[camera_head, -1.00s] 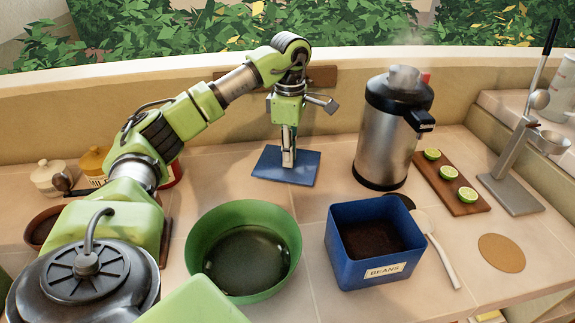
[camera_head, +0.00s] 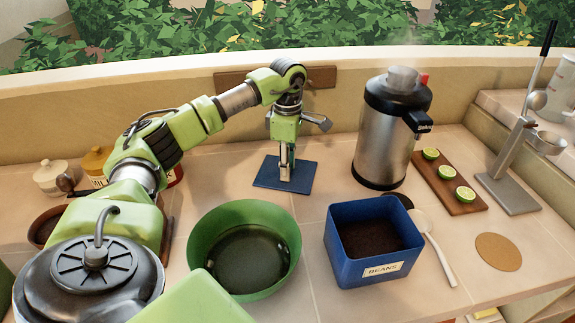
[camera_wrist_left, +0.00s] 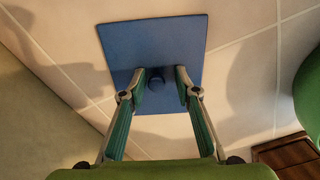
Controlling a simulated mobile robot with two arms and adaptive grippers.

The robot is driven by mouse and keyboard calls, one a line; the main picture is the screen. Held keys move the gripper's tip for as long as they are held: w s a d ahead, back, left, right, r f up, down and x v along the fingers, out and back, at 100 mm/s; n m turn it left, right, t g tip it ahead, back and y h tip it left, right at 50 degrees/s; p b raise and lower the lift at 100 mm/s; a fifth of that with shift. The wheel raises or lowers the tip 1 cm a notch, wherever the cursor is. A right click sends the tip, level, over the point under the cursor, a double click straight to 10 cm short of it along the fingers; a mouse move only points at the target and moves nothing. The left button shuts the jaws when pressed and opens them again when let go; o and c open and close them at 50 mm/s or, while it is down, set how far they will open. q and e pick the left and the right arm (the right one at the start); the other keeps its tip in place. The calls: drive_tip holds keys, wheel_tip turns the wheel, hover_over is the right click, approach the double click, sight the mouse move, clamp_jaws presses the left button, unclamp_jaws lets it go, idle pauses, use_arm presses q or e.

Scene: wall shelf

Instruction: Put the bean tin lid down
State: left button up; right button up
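The bean tin lid (camera_head: 266,178) is a blue square plate with a small knob. It appears to lie flat on the counter towards the back wall. The knob (camera_wrist_left: 155,78) shows in the left wrist view. My left gripper (camera_head: 286,165) points down over the lid. In the left wrist view the fingers of my left gripper (camera_wrist_left: 164,85) stand apart either side of the knob, with a clear gap on the right side. The blue bean tin (camera_head: 345,263), labelled BEANS, stands open with dark contents at the front. My right gripper is not in view.
A green bowl (camera_head: 200,245) stands in front of the lid. A steaming steel flask (camera_head: 383,140) is to its right. Further right are a board with lime halves (camera_head: 452,189), a lever press (camera_head: 520,150), a spoon (camera_head: 437,255) and a round cork mat (camera_head: 498,251).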

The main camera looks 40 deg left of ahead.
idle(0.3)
use_arm(q)
wheel_tip(320, 180, up, 12)
idle(0.4)
drive_tip(key=shift+r, duration=0.1)
idle(0.4)
